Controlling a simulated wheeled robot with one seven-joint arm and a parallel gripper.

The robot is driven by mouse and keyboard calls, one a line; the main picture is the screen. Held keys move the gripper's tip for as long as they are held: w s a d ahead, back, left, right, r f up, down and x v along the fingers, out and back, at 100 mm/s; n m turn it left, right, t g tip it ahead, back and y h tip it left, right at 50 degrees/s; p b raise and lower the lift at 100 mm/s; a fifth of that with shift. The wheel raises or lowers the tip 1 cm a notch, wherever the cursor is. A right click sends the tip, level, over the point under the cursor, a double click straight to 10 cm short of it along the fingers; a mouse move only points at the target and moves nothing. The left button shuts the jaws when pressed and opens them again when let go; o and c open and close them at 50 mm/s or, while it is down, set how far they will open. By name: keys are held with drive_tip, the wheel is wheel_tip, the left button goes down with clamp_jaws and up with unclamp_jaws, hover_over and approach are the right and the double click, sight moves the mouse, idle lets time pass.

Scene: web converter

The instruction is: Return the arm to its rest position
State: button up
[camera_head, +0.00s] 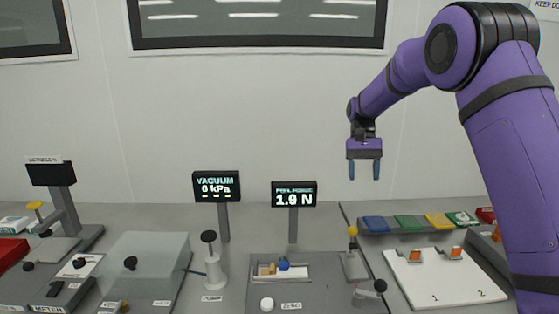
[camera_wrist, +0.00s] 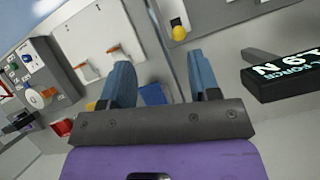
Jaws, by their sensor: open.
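My purple arm reaches in from the right in the head view. My gripper (camera_head: 364,170) hangs above the back of the bench, fingers pointing down, clear of everything below. Its two blue fingers stand apart with nothing between them. The wrist view shows the same gripper (camera_wrist: 164,82) open and empty, with the bench some way beyond the fingertips.
Two display posts, the vacuum display (camera_head: 217,187) and the force display (camera_head: 294,194), stand left of my gripper. Coloured packets, including a blue one (camera_head: 375,224), lie below it. A white board (camera_head: 440,277) lies at the right.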

drive_tip(key=s+d+r+n+t, duration=0.1)
drive_tip(key=s+d+r+t, duration=0.15)
drive_tip(key=s+r, duration=0.6)
drive_tip(key=s+d+r+t, duration=0.1)
drive_tip(key=s+r+t, duration=0.3)
drive_tip(key=s, duration=0.7)
drive_tip(key=s+d+f+n+t, duration=0.1)
drive_tip(key=s+t, duration=0.3)
drive_tip(key=s, duration=1.5)
drive_tip(key=shift+s+d+f+n+t, duration=0.2)
drive_tip(key=shift+s+n+t, duration=0.15)
drive_tip(key=shift+n, duration=0.05)
